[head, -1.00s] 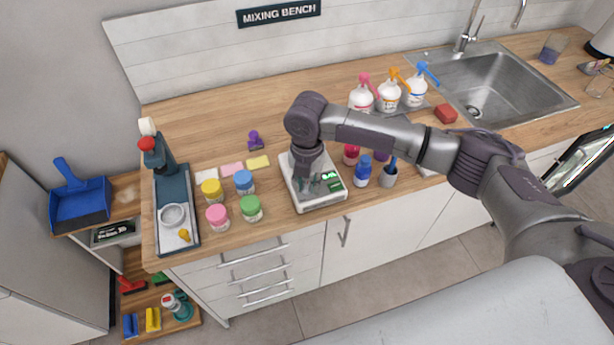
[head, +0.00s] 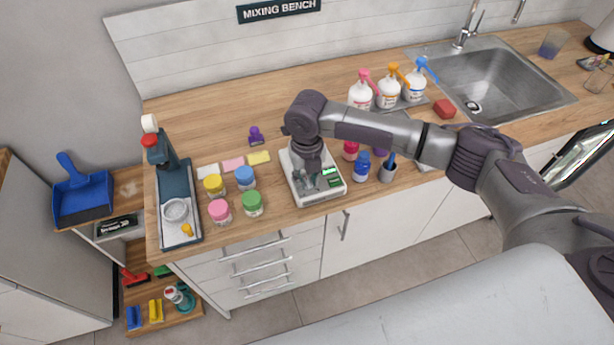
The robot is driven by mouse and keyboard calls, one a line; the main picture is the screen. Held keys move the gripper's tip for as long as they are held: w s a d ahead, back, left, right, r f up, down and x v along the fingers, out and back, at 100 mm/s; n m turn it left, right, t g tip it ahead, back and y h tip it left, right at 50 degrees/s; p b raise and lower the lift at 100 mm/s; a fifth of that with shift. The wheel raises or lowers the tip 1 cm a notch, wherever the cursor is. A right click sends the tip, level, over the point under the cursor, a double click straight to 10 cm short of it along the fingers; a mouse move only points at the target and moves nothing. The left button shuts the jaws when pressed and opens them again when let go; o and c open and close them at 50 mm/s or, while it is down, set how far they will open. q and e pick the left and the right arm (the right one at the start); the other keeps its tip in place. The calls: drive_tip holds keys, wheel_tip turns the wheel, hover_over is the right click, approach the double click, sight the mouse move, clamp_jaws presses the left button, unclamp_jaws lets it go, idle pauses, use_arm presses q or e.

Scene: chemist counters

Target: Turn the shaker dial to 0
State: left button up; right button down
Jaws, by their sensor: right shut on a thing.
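The shaker (head: 321,200) is a white, square-cornered unit on the wooden counter, with lit green displays (head: 330,171) on its right side. My right gripper (head: 312,184) reaches down over it from above and is shut at its top front. The dial is hidden by the fingers, so its pointer and setting cannot be read. The digits on the displays are too small to read. My left gripper is not in view.
Several lidded jars, including a green one (head: 252,203), stand left of the shaker. A blue bottle (head: 361,166) and a grey cup (head: 387,173) stand close on its right. Pump bottles (head: 388,93) and the sink (head: 490,85) are farther right.

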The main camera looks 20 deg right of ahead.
sight(307, 181)
idle(0.3)
drive_tip(key=c, duration=0.9)
unclamp_jaws()
wheel_tip(307, 181, up, 12)
